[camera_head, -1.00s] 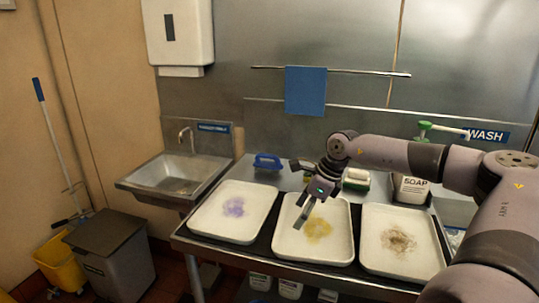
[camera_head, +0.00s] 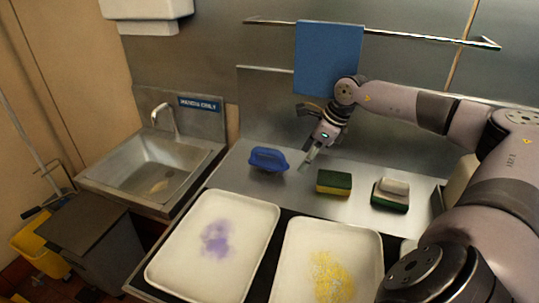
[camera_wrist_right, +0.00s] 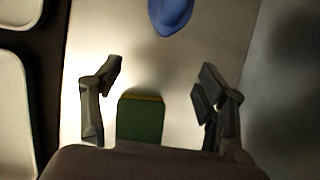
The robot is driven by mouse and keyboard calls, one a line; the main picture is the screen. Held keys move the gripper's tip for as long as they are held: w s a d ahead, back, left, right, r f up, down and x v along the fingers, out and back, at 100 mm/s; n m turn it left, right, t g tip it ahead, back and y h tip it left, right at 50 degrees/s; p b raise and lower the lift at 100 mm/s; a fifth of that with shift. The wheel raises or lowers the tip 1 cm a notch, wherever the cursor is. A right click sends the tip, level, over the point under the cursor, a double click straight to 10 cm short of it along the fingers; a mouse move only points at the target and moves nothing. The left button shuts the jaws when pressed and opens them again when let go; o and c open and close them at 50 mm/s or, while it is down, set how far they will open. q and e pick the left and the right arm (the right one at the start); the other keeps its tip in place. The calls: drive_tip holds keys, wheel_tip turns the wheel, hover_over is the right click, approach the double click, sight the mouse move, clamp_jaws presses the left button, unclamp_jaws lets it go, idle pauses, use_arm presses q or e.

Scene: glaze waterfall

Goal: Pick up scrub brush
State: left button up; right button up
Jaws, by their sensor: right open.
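The scrub brush (camera_head: 268,159), with a blue looped handle, stands on the steel counter behind the left tray. Its blue end shows at the top edge of the right wrist view (camera_wrist_right: 172,14); its bristles are not clearly seen. My right gripper (camera_head: 306,138) is to the right of the brush, above the counter, apart from it. In the right wrist view, the gripper's fingers (camera_wrist_right: 158,78) are spread wide with nothing between the tips, and the brush lies beyond them. My left gripper is not in view.
A yellow-and-green sponge (camera_head: 334,182) lies near my right gripper and shows low in the wrist view (camera_wrist_right: 140,122). A green pad with a white top (camera_head: 391,194) is farther right. Trays with a purple stain (camera_head: 250,208) and yellow stain (camera_head: 352,240) stand in front. A sink (camera_head: 150,170) is left.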

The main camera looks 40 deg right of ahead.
drive_tip(key=p, duration=0.4)
approach(265, 160)
drive_tip(key=x, duration=0.4)
drive_tip(key=shift+a+f, duration=0.2)
drive_tip(key=shift+f, duration=0.2)
drive_tip(key=x, duration=0.4)
drive_tip(key=shift+w+f+p, duration=0.15)
drive_tip(key=shift+p, duration=0.25)
drive_tip(key=shift+w+f, duration=0.2)
drive_tip(key=shift+f, duration=0.2)
drive_tip(key=shift+s, duration=0.1)
drive_tip(key=shift+c, duration=0.4)
drive_tip(key=shift+c, duration=0.6)
drive_tip(key=c, duration=1.2)
drive_tip(key=shift+o, duration=0.2)
